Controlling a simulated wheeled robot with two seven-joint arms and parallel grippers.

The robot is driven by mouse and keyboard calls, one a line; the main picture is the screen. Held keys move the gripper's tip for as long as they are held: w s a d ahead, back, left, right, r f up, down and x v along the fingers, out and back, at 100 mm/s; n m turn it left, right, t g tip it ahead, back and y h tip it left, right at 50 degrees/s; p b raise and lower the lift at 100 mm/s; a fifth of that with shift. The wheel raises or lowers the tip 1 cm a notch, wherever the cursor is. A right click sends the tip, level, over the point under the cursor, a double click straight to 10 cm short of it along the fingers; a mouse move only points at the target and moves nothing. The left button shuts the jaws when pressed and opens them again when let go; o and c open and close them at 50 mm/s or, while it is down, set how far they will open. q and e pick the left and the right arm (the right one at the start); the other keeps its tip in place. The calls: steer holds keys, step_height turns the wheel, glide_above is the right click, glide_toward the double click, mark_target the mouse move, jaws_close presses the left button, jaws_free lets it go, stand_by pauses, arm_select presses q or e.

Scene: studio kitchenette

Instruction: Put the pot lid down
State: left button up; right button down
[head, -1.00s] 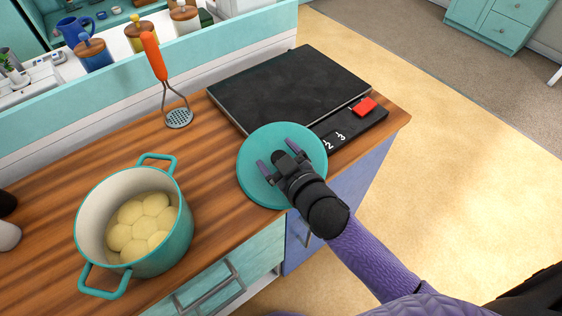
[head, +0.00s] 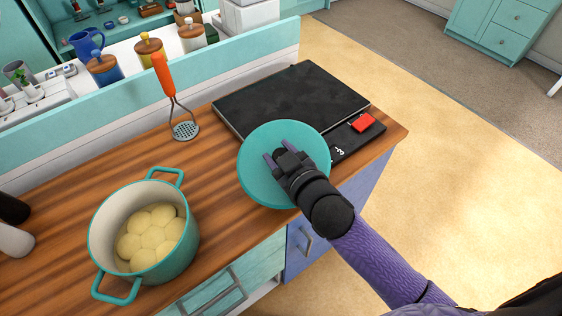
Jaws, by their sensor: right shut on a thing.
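The teal round pot lid (head: 258,178) is over the wooden counter, in front of the black cooktop and overlapping its control strip in the picture. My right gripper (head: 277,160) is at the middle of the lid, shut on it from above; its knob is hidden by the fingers. I cannot tell whether the lid touches the counter. The teal pot (head: 180,258) stands uncovered on the counter to the left, with several pale potatoes (head: 150,236) inside. My left gripper is not in view.
The black cooktop (head: 290,98) lies behind the lid, with a red piece (head: 362,123) on its control strip. An orange-handled masher (head: 164,75) stands near the back ledge. Bare counter (head: 215,200) lies between pot and lid.

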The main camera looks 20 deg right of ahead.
mark_target(280, 153)
step_height(280, 153, up, 4)
steer(key=shift+r+p, duration=0.25)
steer(key=shift+p, duration=0.5)
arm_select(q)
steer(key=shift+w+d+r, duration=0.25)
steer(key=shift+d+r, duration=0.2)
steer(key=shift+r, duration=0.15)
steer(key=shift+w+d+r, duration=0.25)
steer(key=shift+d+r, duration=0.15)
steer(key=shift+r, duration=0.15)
arm_select(e)
steer(key=s+d+r+n+g+y, duration=0.1)
steer(key=s+d+r+n+y, duration=0.1)
steer(key=s+r, duration=0.6)
steer(key=shift+d+r+n+g+y, duration=0.15)
steer(key=shift+d+n+g+y, duration=0.2)
steer(key=shift+n+y, duration=0.6)
steer(key=shift+m+y, duration=0.25)
